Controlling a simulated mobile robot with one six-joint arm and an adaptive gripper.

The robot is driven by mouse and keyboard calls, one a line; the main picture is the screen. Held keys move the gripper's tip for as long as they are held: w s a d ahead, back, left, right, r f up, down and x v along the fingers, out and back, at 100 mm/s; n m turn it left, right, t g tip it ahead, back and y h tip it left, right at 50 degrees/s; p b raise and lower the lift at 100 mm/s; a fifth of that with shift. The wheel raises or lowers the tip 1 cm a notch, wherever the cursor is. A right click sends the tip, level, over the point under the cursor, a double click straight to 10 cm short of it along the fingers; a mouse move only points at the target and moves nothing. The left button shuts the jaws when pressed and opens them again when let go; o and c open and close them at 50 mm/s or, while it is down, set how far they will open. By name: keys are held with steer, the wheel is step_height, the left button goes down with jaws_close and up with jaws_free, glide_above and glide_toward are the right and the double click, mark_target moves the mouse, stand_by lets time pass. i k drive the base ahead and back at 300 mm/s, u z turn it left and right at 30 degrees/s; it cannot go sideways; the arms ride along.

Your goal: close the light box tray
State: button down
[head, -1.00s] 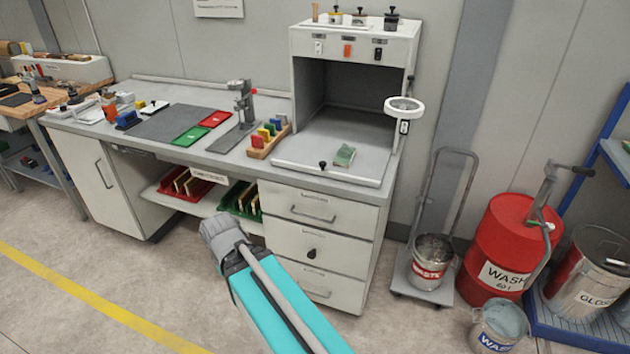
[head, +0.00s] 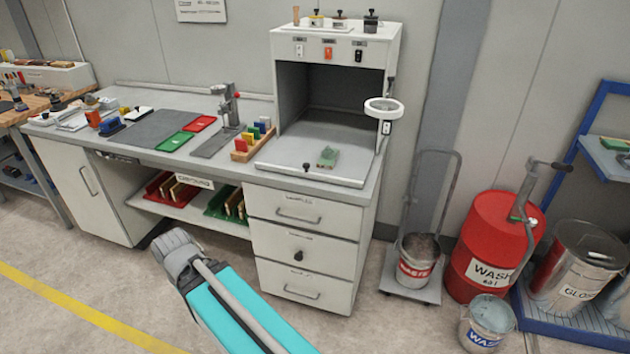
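The light box (head: 285,90) is a white cabinet with a dark open front, standing on the right end of the workbench. Its grey tray (head: 290,160) sticks out of the opening toward the front edge of the bench. A small dark knob (head: 306,167) sits at the tray's front edge. My arm, grey and turquoise, shows low in the head view, in front of the bench and well apart from the tray. My gripper's fingers cannot be made out.
A ring lamp (head: 382,106) stands at the light box's right side. A rack of coloured pieces (head: 253,142) is left of the tray. Drawers (head: 302,245) are below. A trolley with a bucket (head: 417,262) and a red drum (head: 490,245) stand to the right. Floor in front is clear.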

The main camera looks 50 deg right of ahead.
mark_target(297, 152)
steer(key=z, duration=0.05)
steer(key=k, duration=1.25)
steer(key=z, duration=0.9)
steer(key=i, duration=1.05)
steer(key=z, duration=0.05)
